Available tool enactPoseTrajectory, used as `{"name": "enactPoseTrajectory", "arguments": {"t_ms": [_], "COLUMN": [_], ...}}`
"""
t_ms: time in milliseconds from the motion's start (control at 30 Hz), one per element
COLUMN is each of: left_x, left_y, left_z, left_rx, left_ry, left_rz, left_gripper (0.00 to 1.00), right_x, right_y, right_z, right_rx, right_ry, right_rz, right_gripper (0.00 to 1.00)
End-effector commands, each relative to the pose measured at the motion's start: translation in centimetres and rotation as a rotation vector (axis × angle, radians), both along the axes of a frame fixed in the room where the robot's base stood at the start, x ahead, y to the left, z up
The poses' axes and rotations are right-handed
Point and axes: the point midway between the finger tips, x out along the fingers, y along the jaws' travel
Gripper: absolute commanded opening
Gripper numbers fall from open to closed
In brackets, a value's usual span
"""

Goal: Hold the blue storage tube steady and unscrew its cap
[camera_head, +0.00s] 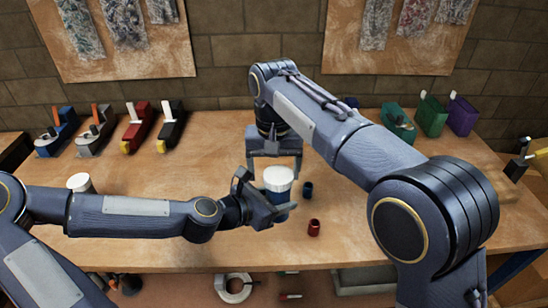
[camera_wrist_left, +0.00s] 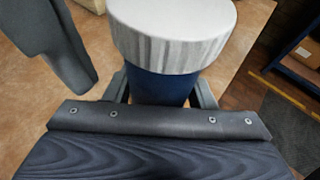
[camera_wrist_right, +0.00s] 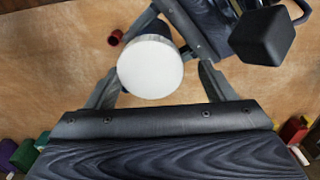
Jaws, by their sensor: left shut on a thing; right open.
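The blue storage tube (camera_head: 283,205) is upright near the middle of the bench, with a wide white cap (camera_head: 278,178) on top. My left gripper (camera_head: 268,207) is shut on the blue body below the cap; in the left wrist view the tube (camera_wrist_left: 160,88) sits between its fingers under the ribbed cap (camera_wrist_left: 172,38). My right gripper (camera_head: 274,172) is open, pointing down from behind at the cap. In the right wrist view the cap (camera_wrist_right: 150,68) lies between the spread fingers, with a gap on each side. The tube's base is hidden by my left gripper.
A small red cup (camera_head: 314,228) and a small dark blue cup (camera_head: 307,189) stand close right of the tube. A white-topped container (camera_head: 80,182) stands at the left behind my left arm. Several hand planes and coloured blocks line the back of the wooden bench (camera_head: 215,155).

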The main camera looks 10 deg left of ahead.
Motion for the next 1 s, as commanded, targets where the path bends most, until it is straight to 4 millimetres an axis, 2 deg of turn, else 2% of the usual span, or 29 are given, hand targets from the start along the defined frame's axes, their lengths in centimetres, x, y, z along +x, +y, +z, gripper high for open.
{"name": "enactPoseTrajectory", "arguments": {"t_ms": [300,633,733,900,1000], "left_x": [0.01,-0.05,-0.11,-0.16,-0.18], "left_y": [-0.01,-0.14,-0.21,-0.32,-0.36], "left_z": [0.05,0.08,0.10,0.13,0.15], "left_rx": [0.000,0.000,0.001,0.000,0.001], "left_ry": [-0.001,-0.002,-0.003,-0.004,-0.004], "left_rz": [0.000,-0.005,-0.007,-0.012,-0.013], "left_gripper": [0.00,0.00,0.00,0.00,0.00], "right_x": [0.00,-0.18,-0.28,-0.49,-0.52], "right_y": [-0.02,0.29,0.42,0.52,0.55], "right_z": [-0.24,-0.17,-0.15,-0.12,-0.11], "right_rx": [0.000,0.007,0.009,0.012,0.010], "right_ry": [0.000,0.002,0.002,0.002,0.000], "right_rz": [0.000,0.005,0.024,0.245,0.286], "right_gripper": [0.75,0.32,0.31,0.31,0.31]}}
